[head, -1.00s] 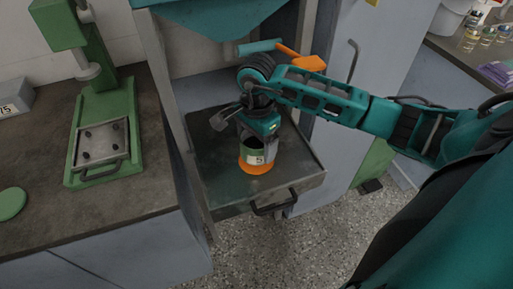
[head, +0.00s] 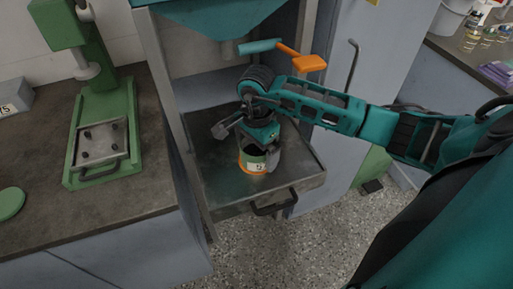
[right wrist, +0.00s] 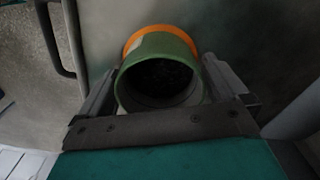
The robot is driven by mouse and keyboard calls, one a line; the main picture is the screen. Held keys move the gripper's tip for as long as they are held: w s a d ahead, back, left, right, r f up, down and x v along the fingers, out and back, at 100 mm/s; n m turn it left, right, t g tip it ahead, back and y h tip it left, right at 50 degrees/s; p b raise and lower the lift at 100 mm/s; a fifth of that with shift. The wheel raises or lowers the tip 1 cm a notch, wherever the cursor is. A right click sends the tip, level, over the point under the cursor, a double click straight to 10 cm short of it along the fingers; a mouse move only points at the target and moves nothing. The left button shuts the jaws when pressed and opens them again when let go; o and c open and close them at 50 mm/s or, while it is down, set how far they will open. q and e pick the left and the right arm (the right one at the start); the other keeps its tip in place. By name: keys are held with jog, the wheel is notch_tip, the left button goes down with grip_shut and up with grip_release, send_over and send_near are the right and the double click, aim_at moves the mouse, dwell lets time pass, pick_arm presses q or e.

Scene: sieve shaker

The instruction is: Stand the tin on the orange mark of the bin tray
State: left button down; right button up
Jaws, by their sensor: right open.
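The tin (head: 258,161) is an open-topped can with a green band and a pale label, upright on the bin tray (head: 222,187). The orange mark (head: 241,164) shows as a thin rim around the tin's foot at the left and front; the rest is hidden under it. My right gripper (head: 262,143) is over the tin's upper part. In the right wrist view, the green tin (right wrist: 159,69) is between the open fingers (right wrist: 160,72), and an orange arc (right wrist: 140,38) shows beyond its rim. My left gripper is not in view.
The tray has a dark front handle (head: 273,206) and low side walls. An orange-ended lever (head: 308,62) is above and behind my right arm. A green press (head: 95,130) stands on the left counter. The tray around the tin is clear.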

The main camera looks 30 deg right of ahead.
jog(key=shift+r, duration=0.4)
notch_tip(320, 180, up, 12)
jog(key=shift+f+p, duration=0.25)
jog(key=shift+p, duration=0.05)
